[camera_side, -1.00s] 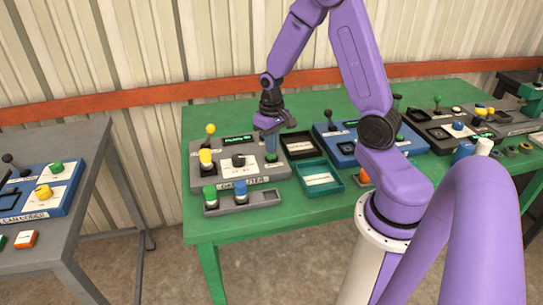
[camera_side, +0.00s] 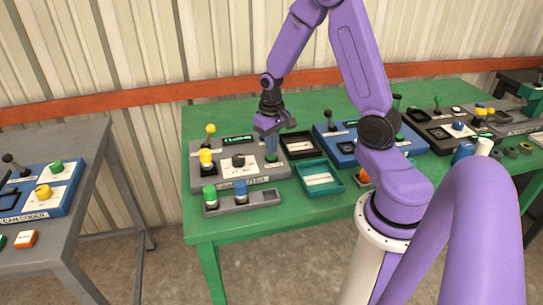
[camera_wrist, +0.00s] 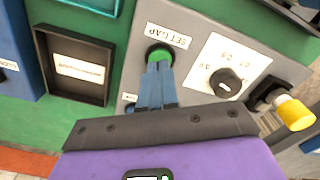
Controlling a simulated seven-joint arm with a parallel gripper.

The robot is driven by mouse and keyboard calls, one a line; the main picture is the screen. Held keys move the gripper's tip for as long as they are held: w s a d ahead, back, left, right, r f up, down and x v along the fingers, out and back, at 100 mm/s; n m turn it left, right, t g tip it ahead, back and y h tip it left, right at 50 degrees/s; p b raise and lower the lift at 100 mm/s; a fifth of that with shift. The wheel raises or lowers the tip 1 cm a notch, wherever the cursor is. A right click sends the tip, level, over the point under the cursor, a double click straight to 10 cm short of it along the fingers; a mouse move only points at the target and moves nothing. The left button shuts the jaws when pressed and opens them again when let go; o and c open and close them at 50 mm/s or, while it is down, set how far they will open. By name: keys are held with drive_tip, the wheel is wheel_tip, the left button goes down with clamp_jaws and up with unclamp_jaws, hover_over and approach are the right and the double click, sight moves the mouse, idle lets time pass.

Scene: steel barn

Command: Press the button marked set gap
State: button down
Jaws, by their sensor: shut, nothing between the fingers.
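The button marked SET GAP is a green round button (camera_wrist: 159,54) in a dark collar. Its white label (camera_wrist: 168,35) sits just beside it in the wrist view. It is on the grey control panel (camera_side: 222,184) on the green table. My gripper (camera_wrist: 158,68) is shut and empty. Its blue-grey fingertips are over the green button and cover part of it. In the side view my gripper (camera_side: 271,152) points down at the panel's right edge, at the button. I cannot tell whether the tips touch the button or whether it is pressed in.
A black knob (camera_wrist: 225,83) and a yellow knob (camera_wrist: 294,113) stand on the same panel. A dark tray (camera_side: 301,145) and a teal tray (camera_side: 319,179) lie to its right.

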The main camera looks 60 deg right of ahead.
sight(271, 156)
drive_tip(key=shift+f, duration=0.9)
drive_tip(key=shift+r, duration=0.1)
idle(0.3)
wheel_tip(271, 156, up, 7)
drive_tip(key=shift+r, duration=0.2)
idle(0.8)
idle(0.5)
drive_tip(key=s+a+r+n, duration=0.2)
drive_tip(key=s+a+n, duration=0.15)
drive_tip(key=a, duration=0.45)
drive_tip(key=s+a+r+n, duration=0.2)
drive_tip(key=s+a+n, duration=0.3)
drive_tip(key=s, duration=0.4)
drive_tip(key=s+a+r+n, duration=0.2)
drive_tip(key=s+a+n, duration=0.3)
drive_tip(key=s+n, duration=0.2)
drive_tip(key=shift+s, duration=0.85)
